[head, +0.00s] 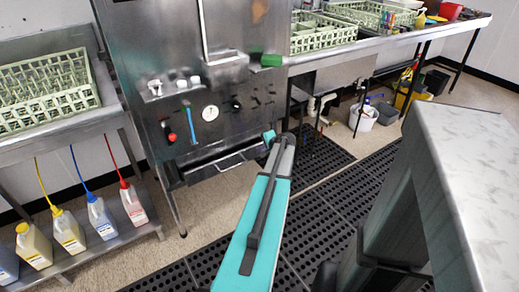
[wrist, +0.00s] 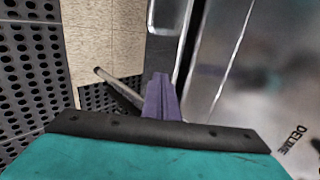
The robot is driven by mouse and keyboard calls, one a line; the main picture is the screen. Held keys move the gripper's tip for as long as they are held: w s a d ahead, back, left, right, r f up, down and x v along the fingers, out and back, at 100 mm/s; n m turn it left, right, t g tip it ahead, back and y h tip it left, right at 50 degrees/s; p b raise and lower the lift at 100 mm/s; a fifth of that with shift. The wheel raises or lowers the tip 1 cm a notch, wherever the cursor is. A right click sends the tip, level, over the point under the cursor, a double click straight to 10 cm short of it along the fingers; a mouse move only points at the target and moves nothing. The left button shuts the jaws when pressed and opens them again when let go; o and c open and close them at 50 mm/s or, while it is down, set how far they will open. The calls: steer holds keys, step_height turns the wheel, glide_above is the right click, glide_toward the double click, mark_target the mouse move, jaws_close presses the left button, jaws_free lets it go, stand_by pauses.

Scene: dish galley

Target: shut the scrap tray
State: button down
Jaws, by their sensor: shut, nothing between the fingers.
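The scrap tray (head: 228,158) is low in the front of the steel dish machine, with a long bar handle on its front. I cannot tell how far out it stands. A bent metal bar (wrist: 165,28) at the top of the wrist view looks like part of its handle. My gripper (wrist: 162,98) shows in the wrist view as purple fingers closed together, with nothing held. It is close to the machine front, and I see no clear contact with the tray. In the head view my arm reaches to the tray's right end and hides the fingers.
The dish machine (head: 180,70) has a gauge and knobs above the tray. Chemical bottles (head: 70,232) stand on a low shelf at left. A dish rack (head: 50,92) sits on the left counter. A marble-topped counter (head: 470,180) stands close at right.

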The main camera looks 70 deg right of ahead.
steer(key=f+v, duration=0.1)
steer(key=v, duration=1)
steer(key=shift+s+a+p, duration=0.3)
steer(key=shift+s+a, duration=0.05)
steer(key=shift+s, duration=0.1)
steer(key=shift+r, duration=0.15)
